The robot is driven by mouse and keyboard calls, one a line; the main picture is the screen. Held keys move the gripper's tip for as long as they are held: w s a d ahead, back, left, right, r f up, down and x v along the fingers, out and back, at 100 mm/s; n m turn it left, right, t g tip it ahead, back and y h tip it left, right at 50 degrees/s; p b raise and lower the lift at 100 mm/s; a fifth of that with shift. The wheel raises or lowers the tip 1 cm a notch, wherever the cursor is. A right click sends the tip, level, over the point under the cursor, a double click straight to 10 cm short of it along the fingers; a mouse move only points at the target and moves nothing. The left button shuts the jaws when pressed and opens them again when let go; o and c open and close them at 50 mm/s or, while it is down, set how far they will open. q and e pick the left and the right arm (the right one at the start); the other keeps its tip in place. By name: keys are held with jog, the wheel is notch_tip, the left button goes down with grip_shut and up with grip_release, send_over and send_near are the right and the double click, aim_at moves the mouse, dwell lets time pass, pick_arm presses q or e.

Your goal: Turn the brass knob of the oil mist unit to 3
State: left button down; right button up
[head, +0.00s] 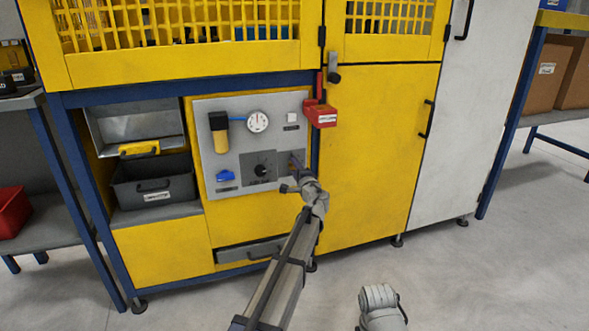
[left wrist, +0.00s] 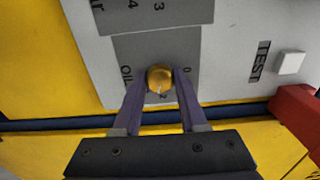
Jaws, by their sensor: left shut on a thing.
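The brass knob (left wrist: 160,77) is round and sits on a dark grey plate (left wrist: 140,48) marked "OIL" in the left wrist view, which shows the panel turned sideways. A small light mark shows at the knob's lower edge; a "0" is to its right. My left gripper (left wrist: 159,85) has its purple fingers on either side of the knob, shut on it. In the head view my left gripper (head: 295,164) is at the right part of the grey panel (head: 232,113) and hides the brass knob. The right gripper is not in view; only part of my right arm shows.
Left of the gripper is a black dial (head: 262,170). A gauge (head: 257,121), a filter bowl (head: 220,140) and a blue valve (head: 226,175) are on the panel. A red box (head: 321,115) juts out at its upper right. Open floor lies in front.

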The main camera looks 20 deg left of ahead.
pick_arm(q)
jog(key=m, duration=0.6)
jog(key=shift+m, duration=0.4)
dwell(0.4)
jog(key=shift+c, duration=2.2)
grip_release()
jog(key=shift+d, duration=0.1)
jog(key=v, duration=0.7)
jog(key=shift+s+d, duration=0.2)
jog(key=shift+s, duration=0.15)
